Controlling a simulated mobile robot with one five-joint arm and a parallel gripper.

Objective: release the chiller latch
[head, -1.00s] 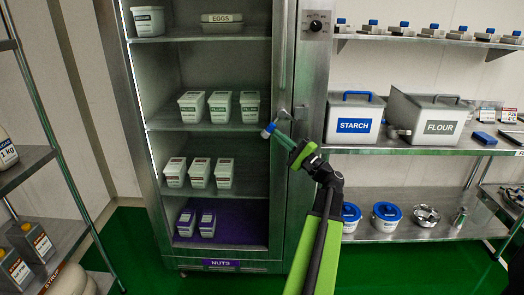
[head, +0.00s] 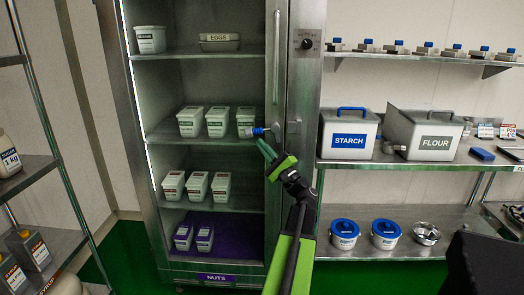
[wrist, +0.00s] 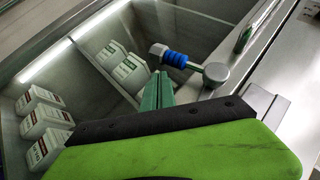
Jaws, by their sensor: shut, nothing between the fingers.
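The chiller latch (head: 259,131) is a short lever with a blue grip and pale end, on the right part of the chiller front (head: 307,90). It points left from its round pivot, nearly level.
A long vertical handle (head: 276,60) is above the latch. White tubs (head: 217,122) stand on shelves inside the chiller. Starch (head: 349,141) and flour (head: 436,143) bins stand on a shelf at the right. Another rack (head: 38,165) is at the left. Green floor shows below.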

